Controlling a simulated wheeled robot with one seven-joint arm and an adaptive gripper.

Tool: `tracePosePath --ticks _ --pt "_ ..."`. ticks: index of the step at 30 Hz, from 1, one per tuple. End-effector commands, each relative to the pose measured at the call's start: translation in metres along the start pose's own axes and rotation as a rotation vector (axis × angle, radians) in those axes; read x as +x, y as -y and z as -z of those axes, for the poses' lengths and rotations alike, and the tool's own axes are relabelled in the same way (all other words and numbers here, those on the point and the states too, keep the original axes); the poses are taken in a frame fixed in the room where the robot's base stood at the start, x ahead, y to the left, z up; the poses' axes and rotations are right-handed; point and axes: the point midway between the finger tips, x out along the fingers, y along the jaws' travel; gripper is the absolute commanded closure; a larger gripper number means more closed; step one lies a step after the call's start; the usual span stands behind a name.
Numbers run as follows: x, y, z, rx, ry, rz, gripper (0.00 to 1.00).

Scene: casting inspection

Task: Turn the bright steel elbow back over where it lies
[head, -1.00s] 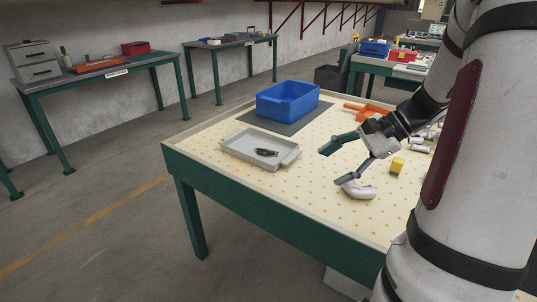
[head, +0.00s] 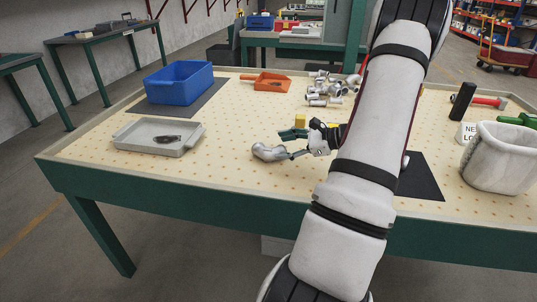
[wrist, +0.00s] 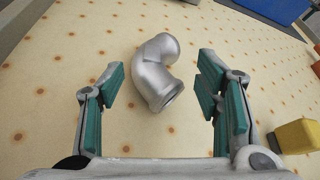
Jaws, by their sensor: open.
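The bright steel elbow (head: 270,152) lies on the pegboard-patterned table top, near the front middle in the head view. In the wrist view the elbow (wrist: 157,72) lies on its side, one open end facing toward the lower right. My gripper (head: 293,144) is just right of the elbow in the head view, low over the table. In the wrist view my gripper (wrist: 160,95) is open, its green-padded fingers spread to the left and right with the elbow ahead between them. No finger touches the elbow in that view.
A yellow block (head: 300,120) stands close behind my gripper. A grey tray (head: 128,143) holding a dark part, a blue bin (head: 180,92) and an orange scoop (head: 271,86) lie left and behind. Several metal fittings (head: 328,88) are behind; a grey-white bin (head: 490,175) stands right.

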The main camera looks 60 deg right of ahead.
Motion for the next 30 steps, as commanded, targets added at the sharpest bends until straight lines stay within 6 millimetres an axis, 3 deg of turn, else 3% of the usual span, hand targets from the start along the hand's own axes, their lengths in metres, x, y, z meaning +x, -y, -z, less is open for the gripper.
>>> tracePosePath --ticks 11,19,27,30 --pt "0.027 -0.001 0.003 -0.001 -0.001 -0.002 0.42" --pt "0.063 -0.002 0.008 -0.002 0.000 -0.002 0.42" --pt "0.067 -0.002 0.008 -0.001 -0.001 -0.001 0.42" --pt "0.067 -0.002 0.008 -0.002 -0.001 -0.001 0.64"
